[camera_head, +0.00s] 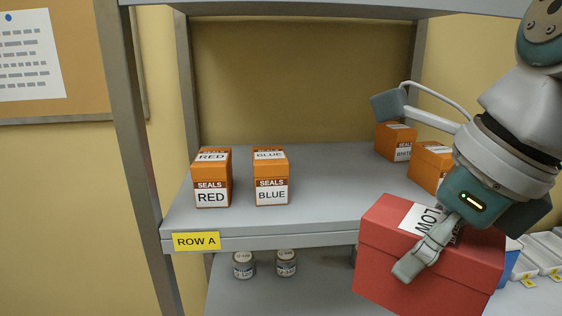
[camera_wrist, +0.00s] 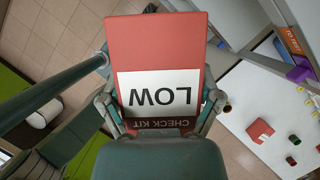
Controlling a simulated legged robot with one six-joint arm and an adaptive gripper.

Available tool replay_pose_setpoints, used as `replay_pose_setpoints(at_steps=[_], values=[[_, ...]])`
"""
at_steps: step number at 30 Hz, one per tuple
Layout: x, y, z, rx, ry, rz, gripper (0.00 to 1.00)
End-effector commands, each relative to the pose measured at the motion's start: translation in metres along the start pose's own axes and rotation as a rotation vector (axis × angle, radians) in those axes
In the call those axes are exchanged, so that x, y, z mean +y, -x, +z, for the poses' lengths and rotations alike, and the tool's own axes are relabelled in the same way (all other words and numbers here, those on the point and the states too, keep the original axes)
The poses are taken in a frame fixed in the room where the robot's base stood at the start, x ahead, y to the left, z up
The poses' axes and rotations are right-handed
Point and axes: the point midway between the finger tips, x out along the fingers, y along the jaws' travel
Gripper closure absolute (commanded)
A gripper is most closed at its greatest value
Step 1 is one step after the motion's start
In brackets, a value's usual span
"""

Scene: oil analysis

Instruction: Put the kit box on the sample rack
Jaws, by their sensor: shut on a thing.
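The red kit box (camera_head: 385,255) is at the lower right of the head view, in front of the grey rack. Its white label reads LOW, and CHECK KIT also shows in the wrist view (camera_wrist: 160,60). My gripper (camera_head: 428,250) is shut on the box, with one finger across its top; in the wrist view a finger lies along each side. The box appears held in the air, overlapping the shelf's front edge in the picture. The rack's upper shelf (camera_head: 240,222) carries a yellow ROW A tag. The box hides the shelf's right front part.
Orange seal boxes RED (camera_head: 211,180) and BLUE (camera_head: 271,178) stand on the shelf's left half. WHITE (camera_head: 396,142) and another orange box (camera_head: 430,165) stand at the right. Bare shelf lies between. Small jars (camera_head: 243,265) stand below. A rack post (camera_head: 135,140) rises at left.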

Motion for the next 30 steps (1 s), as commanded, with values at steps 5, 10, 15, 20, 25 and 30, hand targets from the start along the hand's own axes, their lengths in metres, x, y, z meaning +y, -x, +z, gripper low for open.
replay_pose_setpoints(at_steps=[5, 10, 15, 20, 25, 30], values=[[-0.01, -0.004, 0.009, 0.0, 0.002, 0.003, 0.79], [-0.038, -0.015, 0.035, 0.001, 0.002, 0.003, 0.79], [-0.065, -0.026, 0.06, 0.001, 0.002, 0.003, 0.79], [-0.091, -0.036, 0.084, 0.001, 0.002, 0.002, 0.79], [-0.118, -0.046, 0.108, 0.0, 0.001, 0.001, 0.79], [-0.143, -0.056, 0.132, 0.0, 0.001, 0.001, 0.79]])
